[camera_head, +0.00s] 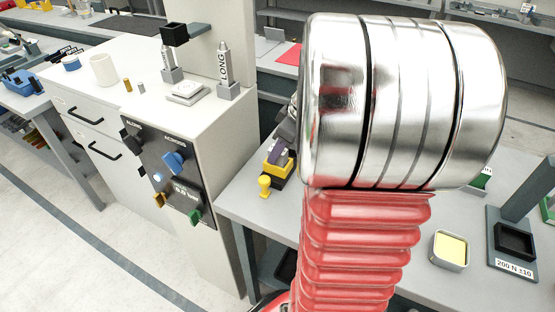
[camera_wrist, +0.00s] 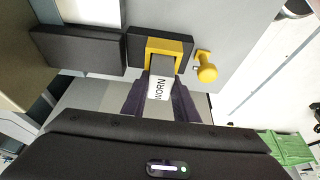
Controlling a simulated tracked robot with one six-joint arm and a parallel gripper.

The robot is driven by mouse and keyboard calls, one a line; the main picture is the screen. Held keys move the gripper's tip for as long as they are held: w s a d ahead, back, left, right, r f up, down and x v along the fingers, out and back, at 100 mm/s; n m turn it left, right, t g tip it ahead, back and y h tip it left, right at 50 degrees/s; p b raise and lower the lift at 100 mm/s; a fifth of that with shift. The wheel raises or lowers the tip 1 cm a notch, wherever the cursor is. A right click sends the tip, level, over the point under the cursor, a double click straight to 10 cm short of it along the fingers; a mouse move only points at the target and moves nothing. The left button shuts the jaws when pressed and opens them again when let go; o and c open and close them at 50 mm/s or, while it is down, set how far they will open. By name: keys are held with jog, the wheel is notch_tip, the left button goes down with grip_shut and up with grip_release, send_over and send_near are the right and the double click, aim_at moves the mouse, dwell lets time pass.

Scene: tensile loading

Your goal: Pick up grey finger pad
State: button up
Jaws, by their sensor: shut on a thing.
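A grey finger pad (camera_wrist: 162,65) with a white "WORN" label shows in the wrist view. Its far end sits in or against a yellow frame (camera_wrist: 178,46) on a black block. My gripper (camera_wrist: 160,84) is shut on the pad, with one dark purple finger on each side of it. In the head view the yellow frame (camera_head: 274,170) is at the bench's left edge, beside my arm. My gripper (camera_head: 279,150) shows there only in part. The pad cannot be made out in the head view.
A yellow knob (camera_wrist: 206,70) stands right beside the frame, and a dark block (camera_wrist: 80,47) lies to the left. In the head view, a tray with a yellow pad (camera_head: 450,250) and a "200 N" stand (camera_head: 513,241) are on the bench at right. A white cabinet (camera_head: 125,110) stands left.

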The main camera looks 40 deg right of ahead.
grip_shut()
jog(key=shift+r, duration=0.15)
notch_tip(320, 180, up, 10)
jog(key=shift+f, duration=0.1)
dwell(0.3)
dwell(0.4)
